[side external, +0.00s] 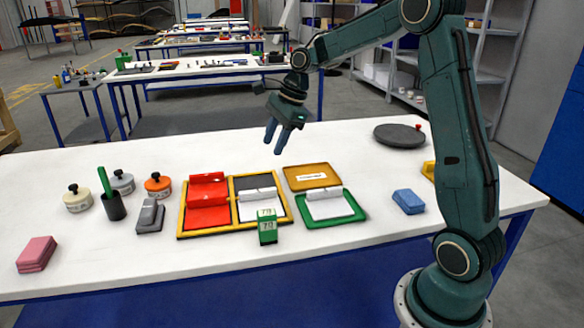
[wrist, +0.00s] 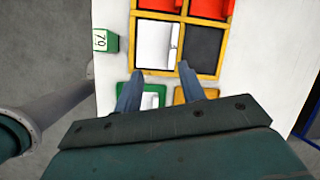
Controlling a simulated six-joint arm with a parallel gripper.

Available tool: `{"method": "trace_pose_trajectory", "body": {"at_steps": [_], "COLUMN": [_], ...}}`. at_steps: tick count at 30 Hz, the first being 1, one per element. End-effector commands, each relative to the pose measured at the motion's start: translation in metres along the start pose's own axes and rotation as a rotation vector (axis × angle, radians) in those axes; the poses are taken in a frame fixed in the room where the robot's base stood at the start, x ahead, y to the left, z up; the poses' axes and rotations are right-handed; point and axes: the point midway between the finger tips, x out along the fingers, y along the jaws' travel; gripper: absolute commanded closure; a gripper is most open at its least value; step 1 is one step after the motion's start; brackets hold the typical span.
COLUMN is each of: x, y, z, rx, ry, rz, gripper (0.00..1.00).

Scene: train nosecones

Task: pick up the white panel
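A white panel (side external: 258,210) with a raised ridge lies in the lower right part of a yellow-framed tray (side external: 236,228). It also shows in the wrist view (wrist: 153,45), beside a dark grey section (wrist: 203,48). A second white piece (side external: 329,207) with a ridge lies in a green tray (side external: 322,225) to the right. My gripper (side external: 274,145) is open and empty, in the air above and behind the trays. In the wrist view its fingers (wrist: 160,70) are apart, with the white panel beyond them.
Red panels (side external: 208,197) fill the tray's left half. A green numbered block (side external: 267,226) stands at its front edge. An orange tray (side external: 311,176) lies behind the green one. A blue block (side external: 408,201) and a grey disc (side external: 399,135) sit right. A black cup (side external: 114,207) stands left.

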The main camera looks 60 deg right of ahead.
Motion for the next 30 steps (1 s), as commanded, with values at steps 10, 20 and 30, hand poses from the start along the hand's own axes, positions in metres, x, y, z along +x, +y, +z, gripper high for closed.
{"method": "trace_pose_trajectory", "body": {"at_steps": [10, 20, 30], "x": [0.037, 0.042, 0.08], "y": [-0.032, -0.034, -0.031], "z": [-0.038, -0.04, -0.038], "rx": [0.326, 0.352, 0.35], "ry": [-0.036, -0.039, -0.04], "rz": [0.039, 0.043, 0.046], "gripper": [0.6, 0.6, 0.6]}}
